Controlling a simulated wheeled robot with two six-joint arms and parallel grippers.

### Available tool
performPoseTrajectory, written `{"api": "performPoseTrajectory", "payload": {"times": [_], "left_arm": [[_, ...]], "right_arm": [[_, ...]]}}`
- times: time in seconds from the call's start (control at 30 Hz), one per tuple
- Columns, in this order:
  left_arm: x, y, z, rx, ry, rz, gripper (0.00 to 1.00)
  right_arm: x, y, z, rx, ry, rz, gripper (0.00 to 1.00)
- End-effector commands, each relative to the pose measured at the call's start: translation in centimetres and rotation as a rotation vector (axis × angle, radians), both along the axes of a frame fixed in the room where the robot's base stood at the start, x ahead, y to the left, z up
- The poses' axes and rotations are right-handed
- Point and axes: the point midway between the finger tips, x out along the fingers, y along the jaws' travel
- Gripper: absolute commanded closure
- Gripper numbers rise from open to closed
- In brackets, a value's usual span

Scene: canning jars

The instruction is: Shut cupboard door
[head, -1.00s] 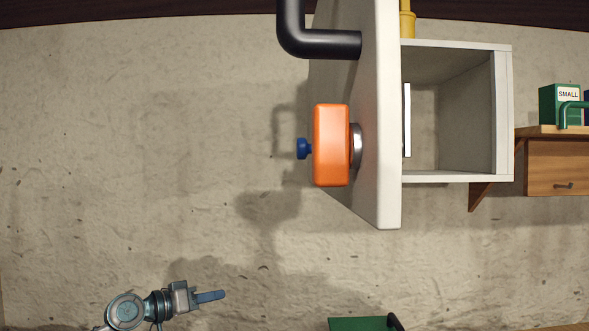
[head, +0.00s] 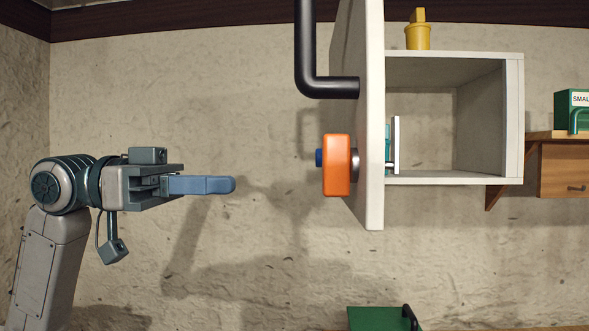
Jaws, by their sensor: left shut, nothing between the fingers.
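The white cupboard (head: 514,120) hangs on the wall with its front open and its inside visible. Its white door (head: 374,110) stands wide open, seen nearly edge-on at the cupboard's left. The door bears a black bent handle (head: 306,50) near its top and an orange block (head: 337,165) with a blue knob (head: 319,158) lower down. My left gripper (head: 232,185) is shut and empty, its blue fingers pointing right towards the orange block, with a clear gap between them. My right gripper is not in view.
A yellow container (head: 418,32) stands on the cupboard. Something thin and white (head: 396,146) shows inside it. To the right, a green box (head: 572,113) sits on a wooden shelf unit (head: 562,165). A green object (head: 378,318) is at the bottom edge.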

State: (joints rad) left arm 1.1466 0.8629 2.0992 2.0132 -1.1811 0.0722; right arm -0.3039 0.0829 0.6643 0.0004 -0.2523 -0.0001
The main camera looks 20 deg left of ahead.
Motion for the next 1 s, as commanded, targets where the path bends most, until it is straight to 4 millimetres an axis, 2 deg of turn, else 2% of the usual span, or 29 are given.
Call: {"api": "performPoseTrajectory", "payload": {"times": [0.03,0.6,0.8,1.0], "left_arm": [[0.2,-0.9,0.5,-0.001,-0.001,-0.006,1.00],[2.5,-7.7,0.4,-0.003,0.001,-0.003,1.00],[3.0,-9.0,0.2,-0.002,-0.001,-0.001,1.00],[3.2,-9.5,0.0,-0.002,0.000,0.001,1.00]], "right_arm": [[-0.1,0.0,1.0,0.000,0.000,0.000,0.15],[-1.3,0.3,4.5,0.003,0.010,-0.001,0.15],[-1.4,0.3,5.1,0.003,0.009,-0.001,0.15],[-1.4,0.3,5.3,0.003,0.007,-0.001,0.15]]}}
